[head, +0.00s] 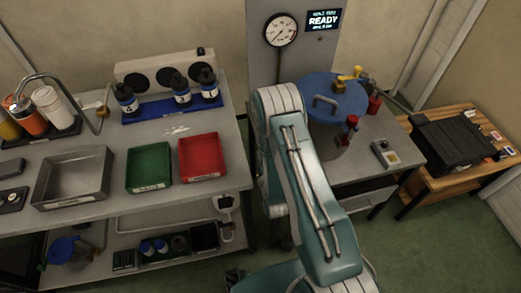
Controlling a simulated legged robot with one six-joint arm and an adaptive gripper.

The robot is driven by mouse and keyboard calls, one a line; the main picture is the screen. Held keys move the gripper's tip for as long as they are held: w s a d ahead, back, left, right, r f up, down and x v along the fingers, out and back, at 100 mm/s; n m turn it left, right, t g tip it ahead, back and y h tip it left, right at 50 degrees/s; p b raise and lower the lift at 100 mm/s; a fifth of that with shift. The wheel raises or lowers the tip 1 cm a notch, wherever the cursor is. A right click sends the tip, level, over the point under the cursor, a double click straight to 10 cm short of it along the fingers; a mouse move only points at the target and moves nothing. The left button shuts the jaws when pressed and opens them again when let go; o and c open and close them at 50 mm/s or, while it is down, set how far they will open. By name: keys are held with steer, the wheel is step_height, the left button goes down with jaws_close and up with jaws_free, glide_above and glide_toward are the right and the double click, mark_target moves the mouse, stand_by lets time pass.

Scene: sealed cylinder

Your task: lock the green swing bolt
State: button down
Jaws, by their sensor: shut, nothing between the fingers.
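The cylinder vessel has a blue lid (333,97) with a grey handle (325,102) and stands on the grey bench right of my arm. A red swing bolt (350,128) stands at its front right rim. A yellow bolt or clamp (348,77) is at the back of the lid. Another red-topped part (374,98) is at the right. I cannot make out the green swing bolt; my arm hides the left side of the vessel. My gripper does not show.
A pressure gauge (281,30) and a display (323,19) reading READY are on the panel behind the vessel. A small control box (385,154) sits at the bench's front right. Green tray (149,167), red tray (202,157) and bottles occupy the left bench. A black case (452,141) lies at right.

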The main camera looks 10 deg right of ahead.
steer(key=w+d+r, duration=0.1)
steer(key=w+r, duration=0.2)
steer(key=w, duration=0.5)
steer(key=shift+w+r, duration=0.35)
steer(key=shift+w, duration=0.1)
steer(key=shift+r+m, duration=0.4)
steer(key=shift+m, duration=0.3)
